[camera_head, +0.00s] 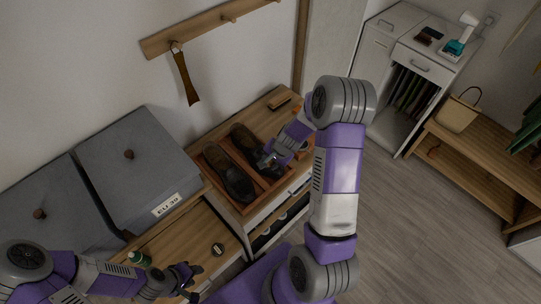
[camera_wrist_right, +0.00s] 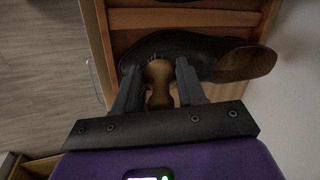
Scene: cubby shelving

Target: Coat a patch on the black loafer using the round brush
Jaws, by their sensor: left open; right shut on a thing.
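The black loafer (camera_head: 244,138) lies in a wooden tray (camera_head: 215,180) on the cabinet top, beside a dark brown shoe (camera_head: 232,180). In the right wrist view a black shoe (camera_wrist_right: 190,43) lies across the top, with a brownish area at its right end. My right gripper (camera_head: 266,164) is over the loafer. It is shut on the round brush (camera_wrist_right: 160,90), whose wooden handle shows between the fingers. The brush head is at the shoe's near side; I cannot tell whether it touches. My left gripper (camera_head: 194,283) is open and empty over the lower wooden surface at the front left.
Grey lidded boxes (camera_head: 135,165) stand at the left. A wooden brush (camera_head: 279,102) lies behind the shoes. A shoehorn (camera_head: 186,78) hangs from the wall rail. The floor at right is clear.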

